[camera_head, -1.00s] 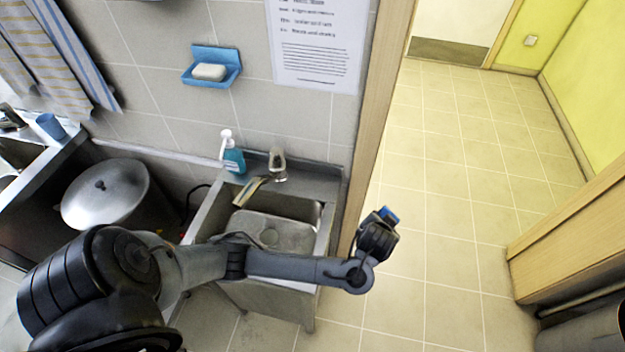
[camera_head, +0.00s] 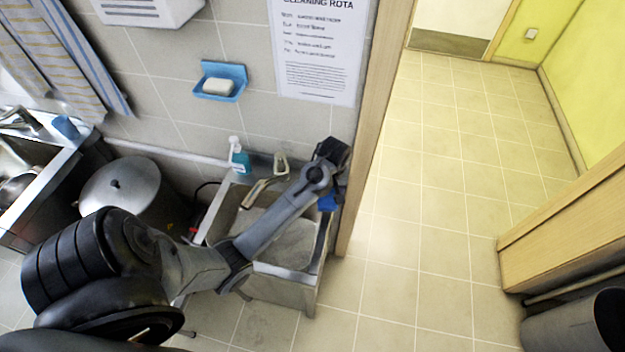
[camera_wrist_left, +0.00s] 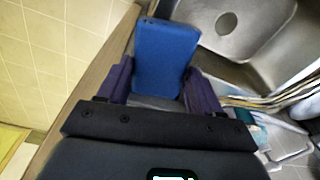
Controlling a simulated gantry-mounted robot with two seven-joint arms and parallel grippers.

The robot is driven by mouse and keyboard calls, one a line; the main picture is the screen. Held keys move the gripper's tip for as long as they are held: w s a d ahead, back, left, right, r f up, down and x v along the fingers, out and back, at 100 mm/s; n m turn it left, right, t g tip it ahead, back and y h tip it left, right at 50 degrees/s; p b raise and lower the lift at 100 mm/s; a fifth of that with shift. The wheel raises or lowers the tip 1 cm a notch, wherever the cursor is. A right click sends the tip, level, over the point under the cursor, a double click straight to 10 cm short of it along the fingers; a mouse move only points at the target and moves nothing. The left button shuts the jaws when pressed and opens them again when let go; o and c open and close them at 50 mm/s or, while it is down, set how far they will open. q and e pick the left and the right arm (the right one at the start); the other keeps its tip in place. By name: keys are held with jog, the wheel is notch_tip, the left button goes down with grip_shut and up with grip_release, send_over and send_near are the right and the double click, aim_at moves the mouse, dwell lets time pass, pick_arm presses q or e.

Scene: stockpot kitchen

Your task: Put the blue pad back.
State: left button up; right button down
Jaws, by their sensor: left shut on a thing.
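My left gripper (camera_wrist_left: 160,88) is shut on the blue pad (camera_wrist_left: 162,50), which sticks out between its fingers in the left wrist view. In the head view only a small part of the blue pad (camera_head: 327,201) shows beneath the gripper (camera_head: 328,190), at the right edge of the sink by the door frame. The pad is held up, and the sink basin (camera_wrist_left: 240,25) lies beyond it in the left wrist view. My right gripper is not in view.
The sink (camera_head: 285,275) has a tap (camera_head: 265,187) and a soap bottle (camera_head: 239,157) at its back. A blue soap dish (camera_head: 222,84) hangs on the wall. A wooden door frame (camera_head: 362,150) stands close on the right. A lidded pot (camera_head: 120,195) is at left.

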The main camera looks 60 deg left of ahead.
pick_arm(q)
jog(key=shift+s+a+r+n+h+p, duration=0.45)
jog(key=shift+s+a+r+n, duration=0.15)
jog(key=shift+s+r, duration=0.2)
jog(key=shift+s+a, duration=0.15)
jog(key=shift+a, duration=0.15)
jog(key=shift+n, duration=0.3)
jog(key=w+a+f, duration=0.1)
jog(key=a+f, duration=0.1)
jog(key=a, duration=0.1)
jog(key=w+a+f, duration=0.1)
jog(key=a+f, duration=0.1)
jog(key=a, duration=0.2)
jog(key=w+a+f, duration=0.1)
jog(key=a+f, duration=0.1)
jog(key=a, duration=0.1)
jog(key=shift+w+a+f, duration=0.3)
jog(key=shift+w+a, duration=0.1)
jog(key=shift+f+b, duration=0.35)
jog(key=shift+f, duration=1.65)
jog(key=o, duration=0.9)
